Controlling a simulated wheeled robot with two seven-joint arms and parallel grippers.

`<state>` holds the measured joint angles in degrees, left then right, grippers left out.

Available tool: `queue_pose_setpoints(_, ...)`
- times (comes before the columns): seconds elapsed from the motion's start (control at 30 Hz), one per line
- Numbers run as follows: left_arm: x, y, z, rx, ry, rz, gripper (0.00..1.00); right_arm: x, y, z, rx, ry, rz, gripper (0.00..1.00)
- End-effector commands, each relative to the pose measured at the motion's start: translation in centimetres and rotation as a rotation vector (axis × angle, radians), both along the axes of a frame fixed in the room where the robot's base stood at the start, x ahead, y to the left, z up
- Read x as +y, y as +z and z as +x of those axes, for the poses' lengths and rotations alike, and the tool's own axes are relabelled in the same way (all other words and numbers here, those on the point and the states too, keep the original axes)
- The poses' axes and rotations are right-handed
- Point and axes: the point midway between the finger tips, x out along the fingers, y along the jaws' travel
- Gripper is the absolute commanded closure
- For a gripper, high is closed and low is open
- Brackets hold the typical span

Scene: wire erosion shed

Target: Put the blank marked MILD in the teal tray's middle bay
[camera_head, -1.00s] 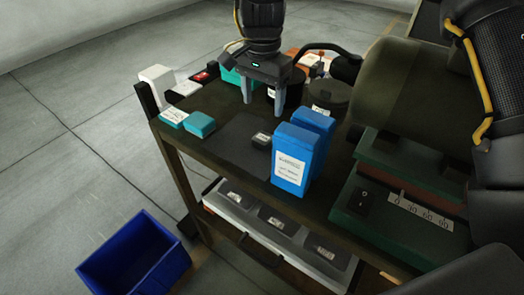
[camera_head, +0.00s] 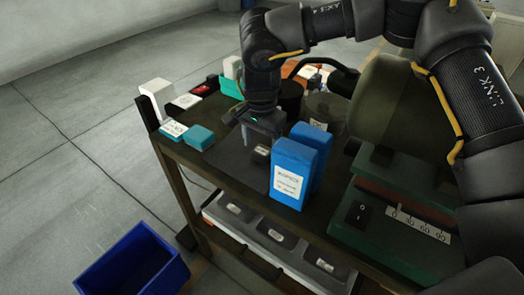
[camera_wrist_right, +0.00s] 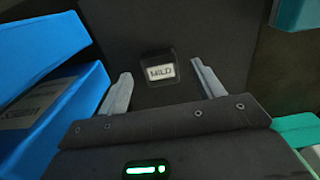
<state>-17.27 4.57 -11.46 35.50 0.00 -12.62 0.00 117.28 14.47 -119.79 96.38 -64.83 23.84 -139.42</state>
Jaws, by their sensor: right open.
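The blank marked MILD (camera_wrist_right: 161,70) is a small dark block with a white label. It lies on a dark flat mat (camera_head: 240,160) on the bench, and it also shows in the head view (camera_head: 262,151). My right gripper (camera_head: 261,137) is open and points down over it. In the right wrist view the fingers of my right gripper (camera_wrist_right: 161,72) appear on either side of the blank, with gaps. A teal object (camera_head: 230,88) stands behind my right arm, partly hidden; I cannot make out tray bays in it. My left gripper is not in view.
Two blue boxes (camera_head: 292,172) stand close beside the gripper. Small teal boxes (camera_head: 200,137) sit at the bench's left edge. A lower-shelf tray (camera_head: 222,222) holds dark labelled pieces. A green machine (camera_head: 385,230) fills the right. A blue bin (camera_head: 135,262) is on the floor.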

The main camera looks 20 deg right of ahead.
Motion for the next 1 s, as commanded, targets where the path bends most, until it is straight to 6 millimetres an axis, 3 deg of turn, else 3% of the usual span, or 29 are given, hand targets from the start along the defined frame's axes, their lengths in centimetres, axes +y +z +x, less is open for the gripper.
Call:
queue_pose_setpoints(0.2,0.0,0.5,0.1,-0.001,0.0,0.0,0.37,0.0,-1.9,0.0,-0.001,0.0,-0.001,0.33)
queue_pose_setpoints(0.43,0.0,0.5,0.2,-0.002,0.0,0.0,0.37,0.0,-2.0,0.0,-0.001,0.0,0.0,0.34)
queue_pose_setpoints(0.87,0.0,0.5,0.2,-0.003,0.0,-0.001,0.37,0.0,-2.0,0.0,-0.001,-0.001,-0.001,0.9)
queue_pose_setpoints(1.0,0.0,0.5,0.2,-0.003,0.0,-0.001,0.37,0.0,-1.9,0.0,-0.002,-0.001,0.001,0.93)
